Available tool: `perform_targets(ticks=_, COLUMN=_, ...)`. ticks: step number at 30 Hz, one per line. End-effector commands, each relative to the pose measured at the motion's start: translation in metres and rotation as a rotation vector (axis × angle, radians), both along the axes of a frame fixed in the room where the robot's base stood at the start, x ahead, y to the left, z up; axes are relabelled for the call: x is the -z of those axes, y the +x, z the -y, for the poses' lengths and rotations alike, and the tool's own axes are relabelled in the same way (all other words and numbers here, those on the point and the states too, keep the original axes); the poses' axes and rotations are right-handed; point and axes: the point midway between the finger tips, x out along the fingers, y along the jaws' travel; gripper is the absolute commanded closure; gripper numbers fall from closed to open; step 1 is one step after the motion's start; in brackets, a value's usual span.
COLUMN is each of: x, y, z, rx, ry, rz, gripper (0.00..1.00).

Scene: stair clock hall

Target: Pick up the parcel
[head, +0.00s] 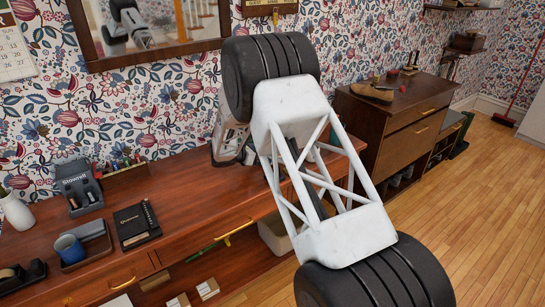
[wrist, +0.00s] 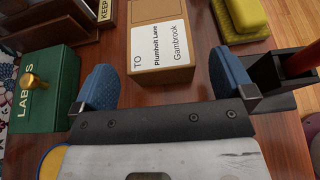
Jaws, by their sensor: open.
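The parcel (wrist: 160,72) is a small brown box with a white address label on top, seen in the wrist view at top centre. It rests on the wooden desk top (wrist: 195,98). My gripper (wrist: 161,82) is open, with one blue-padded finger on each side of the picture. The parcel's near edge lies roughly between the fingertips, with a gap on both sides; I cannot tell the height difference. Nothing is held.
A green labels box (wrist: 55,100) with a brass knob stands left of my gripper. A black holder (wrist: 275,78) stands close on the right, a yellow block (wrist: 240,14) beyond.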

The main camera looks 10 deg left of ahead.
Motion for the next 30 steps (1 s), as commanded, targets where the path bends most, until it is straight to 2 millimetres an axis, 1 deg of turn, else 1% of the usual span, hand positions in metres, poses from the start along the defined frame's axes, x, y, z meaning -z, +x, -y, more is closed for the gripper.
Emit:
perform_targets(ticks=9, x=0.013, y=0.023, z=0.023, rx=0.002, ry=-0.001, rz=-0.001, gripper=0.0)
perform_targets(ticks=12, x=0.016, y=0.027, z=0.028, rx=0.001, ry=0.0, rz=0.0, gripper=0.0)
perform_targets(ticks=30, x=0.018, y=0.03, z=0.03, rx=0.0, ry=0.0, rz=0.0, gripper=0.0)
